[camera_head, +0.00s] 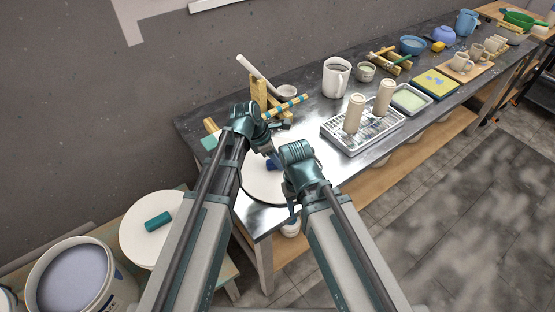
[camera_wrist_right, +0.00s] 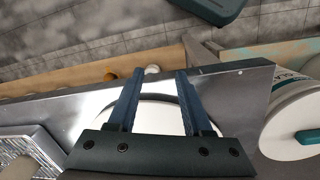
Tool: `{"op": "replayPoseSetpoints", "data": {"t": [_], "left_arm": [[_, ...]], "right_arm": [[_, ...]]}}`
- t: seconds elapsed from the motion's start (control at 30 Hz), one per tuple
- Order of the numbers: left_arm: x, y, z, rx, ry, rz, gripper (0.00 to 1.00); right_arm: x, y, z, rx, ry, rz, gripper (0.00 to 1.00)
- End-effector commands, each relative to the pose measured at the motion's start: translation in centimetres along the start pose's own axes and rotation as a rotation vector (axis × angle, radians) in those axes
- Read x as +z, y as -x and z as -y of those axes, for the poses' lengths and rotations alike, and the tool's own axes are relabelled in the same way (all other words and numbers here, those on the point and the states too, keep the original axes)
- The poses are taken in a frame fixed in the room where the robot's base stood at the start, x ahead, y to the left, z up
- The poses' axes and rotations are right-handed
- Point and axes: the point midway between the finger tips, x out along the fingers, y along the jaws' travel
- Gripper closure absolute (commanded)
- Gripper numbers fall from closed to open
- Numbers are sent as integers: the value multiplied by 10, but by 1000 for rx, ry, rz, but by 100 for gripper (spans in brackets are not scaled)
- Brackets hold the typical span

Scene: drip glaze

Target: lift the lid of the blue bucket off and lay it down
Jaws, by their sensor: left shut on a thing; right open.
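A white round lid (camera_head: 258,187) with a blue handle (camera_head: 271,164) is at the near left end of the metal table. My left gripper (camera_head: 270,155) is shut on the blue handle. I cannot tell whether the lid touches the tabletop. The blue bucket (camera_head: 112,295) stands open at the lower left, with pale blue glaze (camera_head: 72,278) inside. My right gripper (camera_head: 291,208) is open and empty by the lid's near right edge. In the right wrist view, its fingers (camera_wrist_right: 158,85) are spread over part of the lid (camera_wrist_right: 160,117).
Another white lid (camera_head: 135,230) with a teal handle (camera_head: 158,221) covers a bucket beside the open one. A rack tray (camera_head: 345,138) with upright clay pieces and a white mug (camera_head: 336,78) stand to the right.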

Motion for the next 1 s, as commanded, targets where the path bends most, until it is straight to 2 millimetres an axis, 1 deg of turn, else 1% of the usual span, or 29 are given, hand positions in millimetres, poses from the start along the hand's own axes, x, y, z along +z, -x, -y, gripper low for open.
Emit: {"op": "replayPoseSetpoints", "data": {"t": [0.03, 0.07, 0.2, 0.23, 0.53, 0.67, 0.87, 1.0], "left_arm": [[0, 0, 0, 0, 0, 0, 100], [0, 0, 0, 0, 0, 0, 58], [0, 0, 0, 0, 0, 0, 33], [0, 0, 0, 0, 0, 0, 28], [0, 0, 0, 0, 0, -1, 28], [0, 4, 0, 0, 0, 0, 28], [2, 21, 0, 0, 1, 0, 28], [2, 41, 0, 0, 0, 0, 28]], "right_arm": [[0, 0, 0, 0, 0, 0, 50], [0, 0, 0, 0, 0, 0, 50], [0, 0, 0, 0, 0, 0, 50], [0, 0, 0, 0, 0, 0, 50], [0, 0, 0, 0, 0, 0, 50], [0, 4, 0, 0, 0, 0, 50], [1, 20, -2, 0, 0, 0, 50], [2, 38, -4, 0, 0, 0, 50]]}}
